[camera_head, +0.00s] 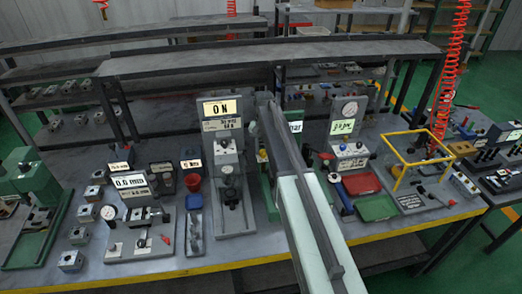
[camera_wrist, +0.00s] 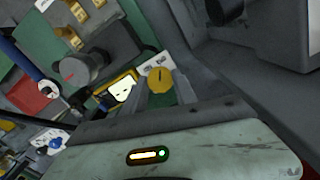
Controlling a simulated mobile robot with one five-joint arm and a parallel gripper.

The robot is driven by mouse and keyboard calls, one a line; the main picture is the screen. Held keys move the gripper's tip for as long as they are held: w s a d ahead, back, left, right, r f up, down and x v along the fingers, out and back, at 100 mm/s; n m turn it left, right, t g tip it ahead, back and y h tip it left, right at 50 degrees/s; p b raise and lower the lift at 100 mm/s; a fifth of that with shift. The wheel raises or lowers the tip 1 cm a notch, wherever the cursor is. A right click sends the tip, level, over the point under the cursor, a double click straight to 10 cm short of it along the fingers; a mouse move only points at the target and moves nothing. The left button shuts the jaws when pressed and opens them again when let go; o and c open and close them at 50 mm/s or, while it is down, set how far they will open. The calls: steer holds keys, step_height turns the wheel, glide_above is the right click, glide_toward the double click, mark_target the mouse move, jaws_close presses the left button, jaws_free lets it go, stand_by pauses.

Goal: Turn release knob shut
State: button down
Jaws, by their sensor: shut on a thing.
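A round yellow knob (camera_wrist: 160,77) with a dark line across its face sits between the fingertips of my gripper (camera_wrist: 161,86) in the wrist view. The fingers are shut on its sides. A white label with small print (camera_wrist: 157,63) is just beyond it. I take this as the release knob, but the print is too small to read. In the head view my arm reaches up to the bench's middle, and it hides the knob and fingertips there.
A grey knob with a red mark (camera_wrist: 83,68) stands to the left on a dark block.

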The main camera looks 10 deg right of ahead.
steer(key=n, duration=0.5)
steer(key=shift+n, duration=0.4)
steer(key=n, duration=0.5)
steer(key=shift+n, duration=0.3)
steer(key=c, duration=1)
jaws_free()
